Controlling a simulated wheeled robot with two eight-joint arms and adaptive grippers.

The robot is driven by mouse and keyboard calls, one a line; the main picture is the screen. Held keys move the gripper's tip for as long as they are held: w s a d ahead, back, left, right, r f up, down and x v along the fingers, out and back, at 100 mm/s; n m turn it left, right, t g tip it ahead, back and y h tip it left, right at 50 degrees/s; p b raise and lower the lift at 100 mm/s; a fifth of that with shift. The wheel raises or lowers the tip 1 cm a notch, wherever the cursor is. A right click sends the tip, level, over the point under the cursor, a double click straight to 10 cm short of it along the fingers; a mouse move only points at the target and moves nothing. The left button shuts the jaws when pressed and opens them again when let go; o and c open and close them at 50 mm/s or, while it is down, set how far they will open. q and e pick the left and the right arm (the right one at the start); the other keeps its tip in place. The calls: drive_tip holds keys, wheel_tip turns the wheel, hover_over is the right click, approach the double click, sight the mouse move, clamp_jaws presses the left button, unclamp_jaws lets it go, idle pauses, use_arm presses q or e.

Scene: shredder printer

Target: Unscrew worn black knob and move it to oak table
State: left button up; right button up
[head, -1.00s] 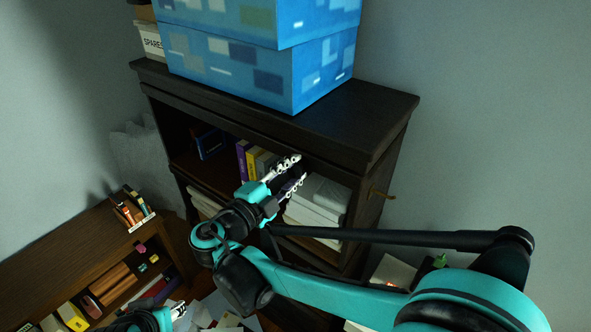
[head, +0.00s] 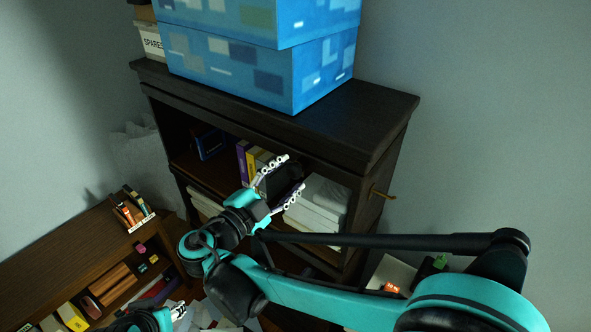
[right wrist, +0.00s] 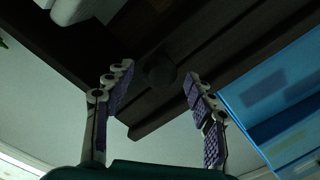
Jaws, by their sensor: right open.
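A dark round knob (right wrist: 160,72) shows in the right wrist view against the dark wood of the cabinet, between and beyond my right fingertips. My right gripper (head: 279,174) is open, with its two white segmented fingers spread in front of the dark cabinet (head: 300,125). It also shows in the right wrist view (right wrist: 158,80), with purple pads on either side of the knob and no clear contact. In the head view I cannot make out the knob. My left gripper (head: 178,312) shows only in part at the bottom left. I cannot identify the oak table for sure.
A large blue box (head: 262,65) and a box marked SPARES (head: 152,42) stand on the cabinet. Books and white boxes (head: 318,205) fill its shelves. A brass piece (head: 383,193) juts from its right side. A brown wooden shelf unit (head: 60,250) stands at the left.

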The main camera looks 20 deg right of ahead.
drive_tip(key=shift+m, duration=1.5)
drive_tip(key=v, duration=0.5)
drive_tip(key=shift+s+a, duration=0.25)
drive_tip(key=shift+a, duration=0.05)
